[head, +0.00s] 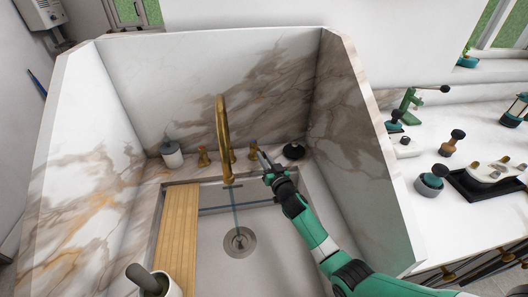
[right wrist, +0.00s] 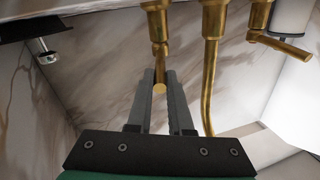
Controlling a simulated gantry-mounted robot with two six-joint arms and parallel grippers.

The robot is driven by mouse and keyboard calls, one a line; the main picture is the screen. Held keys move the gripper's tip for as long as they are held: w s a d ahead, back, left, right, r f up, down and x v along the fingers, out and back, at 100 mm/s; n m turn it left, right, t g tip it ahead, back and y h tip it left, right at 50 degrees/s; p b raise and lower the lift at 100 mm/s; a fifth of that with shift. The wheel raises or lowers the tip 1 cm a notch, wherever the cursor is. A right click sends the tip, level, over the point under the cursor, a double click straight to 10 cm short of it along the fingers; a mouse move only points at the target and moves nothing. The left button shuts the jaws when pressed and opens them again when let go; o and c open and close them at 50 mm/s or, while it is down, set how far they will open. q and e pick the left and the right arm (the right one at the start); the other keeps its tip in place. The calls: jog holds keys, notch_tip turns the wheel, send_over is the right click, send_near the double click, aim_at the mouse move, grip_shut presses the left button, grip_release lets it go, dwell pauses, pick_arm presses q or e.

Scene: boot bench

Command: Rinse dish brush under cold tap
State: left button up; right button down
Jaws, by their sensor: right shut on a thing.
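My right gripper (head: 264,160) reaches to the brass tap's right handle (head: 253,151). In the right wrist view its two grey fingers (right wrist: 160,88) are shut around the brass lever (right wrist: 159,87) of that handle. The tall curved brass spout (head: 222,130) stands to the left of it and also shows in the right wrist view (right wrist: 210,80). A thin blue water stream (head: 236,208) falls from the spout toward the drain (head: 239,241). I cannot clearly make out a dish brush. My left gripper is not in view.
The left tap handle (head: 203,157) and a white jar with a dark top (head: 171,155) stand behind the sink. A slatted wooden board (head: 178,235) covers the basin's left side. A mortar (head: 146,281) stands in front. High marble walls enclose the sink.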

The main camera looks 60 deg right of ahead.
jog(key=c, duration=0.8)
grip_release()
jog(key=shift+c, duration=0.2)
jog(key=p+v, duration=0.2)
jog(key=v, duration=0.9)
jog(key=shift+s+a, duration=0.2)
jog(key=shift+s, duration=0.1)
